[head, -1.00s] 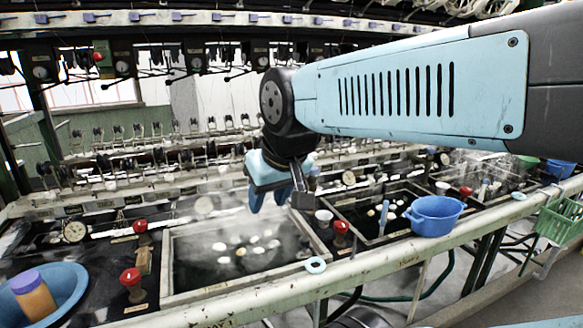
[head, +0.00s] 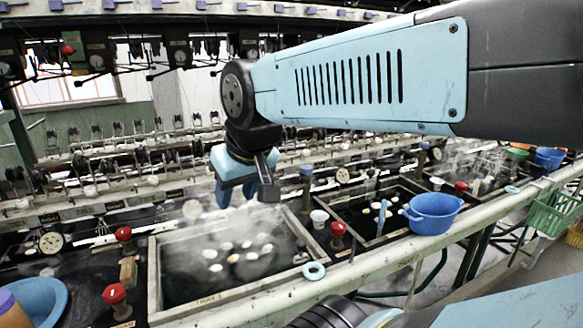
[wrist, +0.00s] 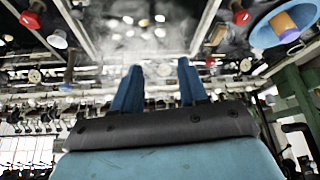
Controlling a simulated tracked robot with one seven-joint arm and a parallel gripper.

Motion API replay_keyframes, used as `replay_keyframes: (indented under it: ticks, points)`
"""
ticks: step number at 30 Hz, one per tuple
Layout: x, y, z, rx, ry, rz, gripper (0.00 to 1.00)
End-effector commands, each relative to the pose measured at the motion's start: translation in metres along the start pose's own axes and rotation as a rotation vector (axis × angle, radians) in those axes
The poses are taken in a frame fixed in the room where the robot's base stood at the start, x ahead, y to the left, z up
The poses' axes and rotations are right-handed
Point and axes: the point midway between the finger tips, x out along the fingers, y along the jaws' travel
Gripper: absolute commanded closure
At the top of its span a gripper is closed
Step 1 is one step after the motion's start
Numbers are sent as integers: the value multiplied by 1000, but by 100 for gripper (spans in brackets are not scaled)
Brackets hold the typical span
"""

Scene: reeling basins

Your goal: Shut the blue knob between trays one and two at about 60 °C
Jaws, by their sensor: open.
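The blue knob (head: 307,174) stands upright on a post at the back of the strip between tray one (head: 158,285) and tray two (head: 345,246). It also shows at the left of the wrist view (wrist: 69,67). My gripper (head: 235,193) is open and empty, above the back of tray one, left of the blue knob and apart from it. Both fingers show apart in the wrist view (wrist: 159,82). A round dial (head: 342,175) sits right of the knob; its reading is too small to tell.
Two red knobs (head: 123,234) (head: 115,294) are left of tray one. A blue basin (head: 433,213) sits on the front rail. Steam rises over the trays.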

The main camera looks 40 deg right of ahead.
Motion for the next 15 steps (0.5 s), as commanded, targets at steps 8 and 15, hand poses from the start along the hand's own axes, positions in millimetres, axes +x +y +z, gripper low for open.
replay_keyframes:
  ticks: [8, 15]
  points:
    - [16, 9, -1, -66, -87, 70, 31]
    - [54, 67, -2, -265, -330, 268, 27]
